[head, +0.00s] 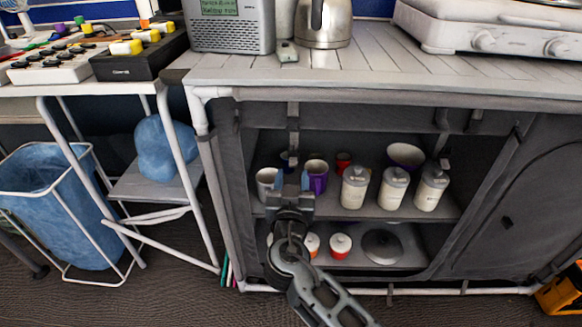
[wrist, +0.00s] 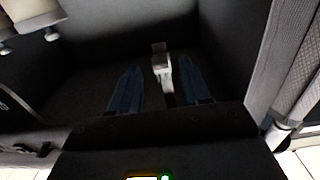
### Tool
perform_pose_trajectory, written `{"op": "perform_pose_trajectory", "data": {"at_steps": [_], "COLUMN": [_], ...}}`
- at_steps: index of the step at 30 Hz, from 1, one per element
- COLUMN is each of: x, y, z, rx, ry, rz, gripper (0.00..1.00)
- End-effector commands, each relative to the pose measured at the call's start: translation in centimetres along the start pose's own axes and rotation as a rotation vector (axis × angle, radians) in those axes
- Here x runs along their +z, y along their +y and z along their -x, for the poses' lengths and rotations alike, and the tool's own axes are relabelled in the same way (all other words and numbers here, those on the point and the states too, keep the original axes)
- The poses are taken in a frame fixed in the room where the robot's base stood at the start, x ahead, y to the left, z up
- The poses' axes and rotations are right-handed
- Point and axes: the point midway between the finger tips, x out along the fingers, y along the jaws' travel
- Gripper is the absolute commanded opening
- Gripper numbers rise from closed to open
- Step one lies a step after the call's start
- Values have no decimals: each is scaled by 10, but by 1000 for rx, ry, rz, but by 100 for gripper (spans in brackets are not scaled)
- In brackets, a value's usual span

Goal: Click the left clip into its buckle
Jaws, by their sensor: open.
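The left strap (head: 293,125) hangs from the cabinet's top front edge, with a clip part at its lower end (head: 293,158). In the wrist view a light grey clip piece (wrist: 162,66) on a short dark strap shows between my blue fingers, nearer the right one. I cannot tell whether it is the clip or its buckle. My gripper (head: 292,181) is open, just below the strap's end in the head view. In the wrist view my gripper (wrist: 158,66) has a gap to the left of the grey piece. Contact with the right finger is unclear.
The right strap (head: 441,130) hangs with its own clip (head: 444,158). Lidded jars (head: 393,188) and mugs, including a purple mug (head: 317,178), stand on the shelf behind my gripper. A kettle (head: 323,24) stands on the worktop (head: 380,68) above.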

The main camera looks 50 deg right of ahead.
Motion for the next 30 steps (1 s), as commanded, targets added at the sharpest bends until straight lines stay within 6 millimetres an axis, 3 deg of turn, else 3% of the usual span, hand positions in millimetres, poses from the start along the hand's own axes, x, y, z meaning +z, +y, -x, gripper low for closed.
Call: {"op": "perform_pose_trajectory", "data": {"at_steps": [9,15,26,30], "x": [-1,0,0,0], "y": [1,0,0,0], "z": [-48,-67,-71,-71], "rx": [1,-1,-2,-2], "ry": [0,-2,-3,-3], "rz": [0,2,2,2], "gripper": [47,47,46,32]}}
